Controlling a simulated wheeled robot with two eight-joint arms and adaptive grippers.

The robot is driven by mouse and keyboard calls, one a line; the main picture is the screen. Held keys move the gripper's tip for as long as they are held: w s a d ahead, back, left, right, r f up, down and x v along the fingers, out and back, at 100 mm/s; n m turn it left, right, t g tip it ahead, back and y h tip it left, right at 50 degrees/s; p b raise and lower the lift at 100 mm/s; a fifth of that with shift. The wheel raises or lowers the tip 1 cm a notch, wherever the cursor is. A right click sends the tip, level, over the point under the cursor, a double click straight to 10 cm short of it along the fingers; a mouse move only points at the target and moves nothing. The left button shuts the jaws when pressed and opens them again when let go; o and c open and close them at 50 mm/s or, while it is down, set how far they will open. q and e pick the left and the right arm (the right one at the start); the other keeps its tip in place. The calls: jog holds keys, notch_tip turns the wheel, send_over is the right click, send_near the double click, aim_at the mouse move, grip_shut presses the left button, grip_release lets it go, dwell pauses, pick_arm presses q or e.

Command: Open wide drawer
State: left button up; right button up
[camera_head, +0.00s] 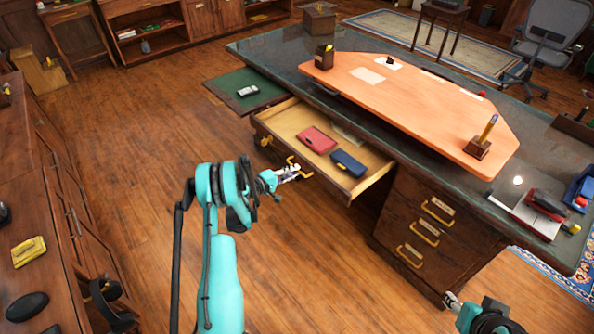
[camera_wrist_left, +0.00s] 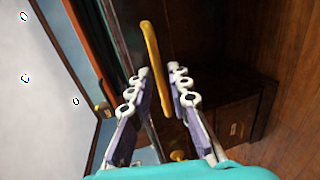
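The wide drawer (camera_head: 373,181) of the desk is pulled out, showing its pale wooden inside. A red case (camera_head: 317,139) and a dark blue case (camera_head: 347,162) lie in it. A brass handle (camera_head: 300,167) on its front shows as a yellow bar (camera_wrist_left: 152,55) in the left wrist view. My left gripper (camera_head: 290,172) is at this handle. Its fingers (camera_wrist_left: 161,72) stand apart on either side of the bar, with a gap visible on the right. My right gripper (camera_head: 451,300) shows only partly at the lower right, away from the drawer; its fingers are unclear.
Closed drawers (camera_head: 424,231) with brass handles are at the desk's right side. A green pull-out board (camera_head: 245,90) carries a small device, left of the open drawer. A wooden cabinet (camera_head: 50,200) stands at the left edge. Wooden floor (camera_head: 150,130) is clear between.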

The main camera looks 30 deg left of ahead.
pick_arm(q)
jog(key=v, duration=0.9)
jog(key=shift+s, duration=0.2)
jog(key=w+d+r+m+g, duration=0.2)
jog(key=d+r+m+g, duration=0.1)
jog(key=d+r, duration=0.75)
jog(key=s+d+r+m+g+y, duration=0.1)
jog(key=s+d+r+m+g, duration=0.3)
jog(key=d+r, duration=0.5)
jog(key=s+d+r+m+y, duration=0.1)
jog(key=s+d+m+y, duration=0.1)
jog(key=s, duration=1)
jog(key=s+d+r+m+y, duration=0.2)
jog(key=s+d+m, duration=0.3)
jog(key=s, duration=0.6)
jog(key=shift+s+d, duration=0.35)
jog(key=shift+d, duration=0.85)
